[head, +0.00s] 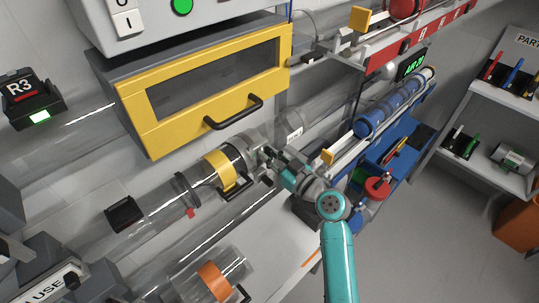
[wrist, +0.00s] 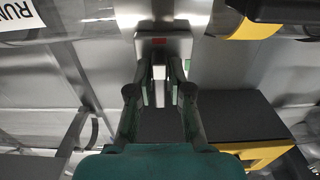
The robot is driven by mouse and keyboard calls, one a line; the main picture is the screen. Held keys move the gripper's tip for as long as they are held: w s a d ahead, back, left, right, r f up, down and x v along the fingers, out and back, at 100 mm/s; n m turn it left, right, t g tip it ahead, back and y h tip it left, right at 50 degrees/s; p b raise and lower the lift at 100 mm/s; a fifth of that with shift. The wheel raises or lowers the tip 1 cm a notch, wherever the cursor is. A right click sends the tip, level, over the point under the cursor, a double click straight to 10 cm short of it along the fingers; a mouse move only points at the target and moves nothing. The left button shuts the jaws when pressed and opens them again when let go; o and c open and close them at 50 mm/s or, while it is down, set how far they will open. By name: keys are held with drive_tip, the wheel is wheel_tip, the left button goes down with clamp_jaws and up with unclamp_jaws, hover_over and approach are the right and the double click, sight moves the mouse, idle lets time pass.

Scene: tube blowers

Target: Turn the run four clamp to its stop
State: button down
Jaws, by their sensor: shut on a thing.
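My gripper (head: 264,160) is at the right end of the clear tube run, just right of the yellow band. In the wrist view its two fingers (wrist: 160,84) are closed around a narrow pale part of a grey fitting (wrist: 178,46) with a small red mark. I take this fitting to be the run four clamp. The fingers hide much of the held part, and I cannot read how far it is turned. A white label reading "RUN" (wrist: 16,12) is at the upper left, its number cut off.
A yellow-framed drawer (head: 135,115) with a black handle hangs above the tube. A yellow band with a black handle (head: 220,168) is just left of my gripper. A blue tray (head: 400,140) is at right. The floor (head: 440,230) at lower right is clear.

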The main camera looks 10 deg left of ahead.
drive_tip(key=shift+f, duration=0.1)
drive_tip(key=c, duration=1.2)
unclamp_jaws()
drive_tip(key=shift+d, duration=0.1)
drive_tip(key=v, duration=1.2)
